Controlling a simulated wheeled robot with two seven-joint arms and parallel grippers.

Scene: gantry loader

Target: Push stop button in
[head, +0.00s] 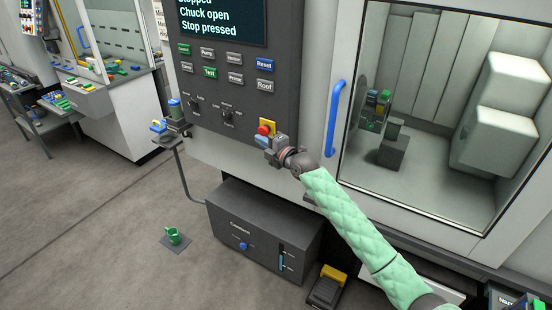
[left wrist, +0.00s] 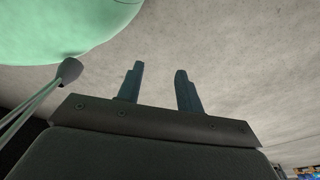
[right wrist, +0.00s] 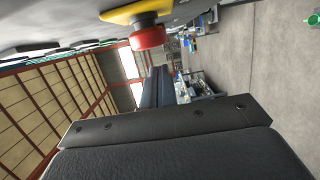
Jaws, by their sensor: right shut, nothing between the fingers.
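The red stop button (head: 264,130) sits on a yellow plate (head: 268,122) low on the dark control panel. It also shows large in the right wrist view (right wrist: 147,36), at the top of the picture. The panel screen (head: 222,18) reads "Chuck open" and "Stop pressed". My right gripper (head: 262,141) is shut and empty, its fingertips just below the button in the head view. In the right wrist view its fingers (right wrist: 158,85) lie below the button; I cannot tell whether they touch it. My left gripper (left wrist: 160,82) is open and empty over bare floor.
A blue door handle (head: 335,118) and glass machine door are right of the panel. A small side tray (head: 172,137) holds cups at the left. A grey coolant box (head: 262,235) stands below. Open floor lies at the left.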

